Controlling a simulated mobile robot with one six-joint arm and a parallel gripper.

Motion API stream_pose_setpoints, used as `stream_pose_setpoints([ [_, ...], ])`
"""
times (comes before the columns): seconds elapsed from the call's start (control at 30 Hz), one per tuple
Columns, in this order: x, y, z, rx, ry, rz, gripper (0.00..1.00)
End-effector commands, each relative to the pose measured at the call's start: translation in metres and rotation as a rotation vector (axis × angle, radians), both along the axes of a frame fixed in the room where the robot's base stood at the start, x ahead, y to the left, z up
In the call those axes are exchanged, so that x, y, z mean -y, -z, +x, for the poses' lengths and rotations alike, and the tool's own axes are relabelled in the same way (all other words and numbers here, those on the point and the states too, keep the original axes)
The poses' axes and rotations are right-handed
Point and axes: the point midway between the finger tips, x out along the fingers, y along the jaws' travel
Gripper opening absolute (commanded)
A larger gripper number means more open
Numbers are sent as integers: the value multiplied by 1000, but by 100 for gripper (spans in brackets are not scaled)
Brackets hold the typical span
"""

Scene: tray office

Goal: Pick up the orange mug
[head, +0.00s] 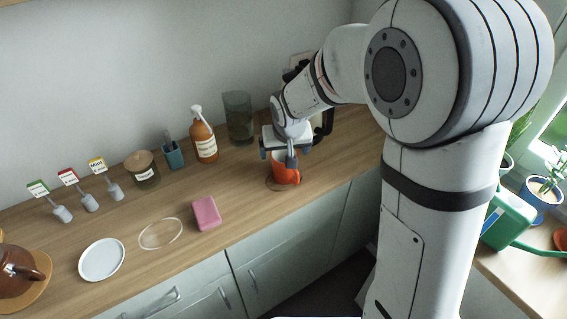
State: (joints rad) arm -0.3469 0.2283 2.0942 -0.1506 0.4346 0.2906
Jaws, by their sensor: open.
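The orange mug (287,174) stands upright on the wooden counter, at the right part of it, near the front edge. It seems to rest on a small round brown coaster (273,187), of which only a part shows. My gripper (279,157) is right above the mug and points down, with its fingers at the height of the mug's rim. The gripper is open. One finger hides part of the mug's upper side, and I cannot tell whether the fingers touch it.
A glass vase (239,118) and an amber pump bottle (203,138) stand behind and left of the mug. A dark object (322,124) is partly hidden behind my gripper. A pink block (206,213) lies to the left. The counter between block and mug is clear.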

Motion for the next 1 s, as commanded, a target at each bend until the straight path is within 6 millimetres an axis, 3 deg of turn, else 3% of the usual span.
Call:
stream_pose_setpoints([
  [0.6,-3,58,32,-3,-1,-1,91],
  [0.87,-3,60,33,0,-1,0,91],
  [1.0,-3,60,32,-1,-2,-1,80],
])
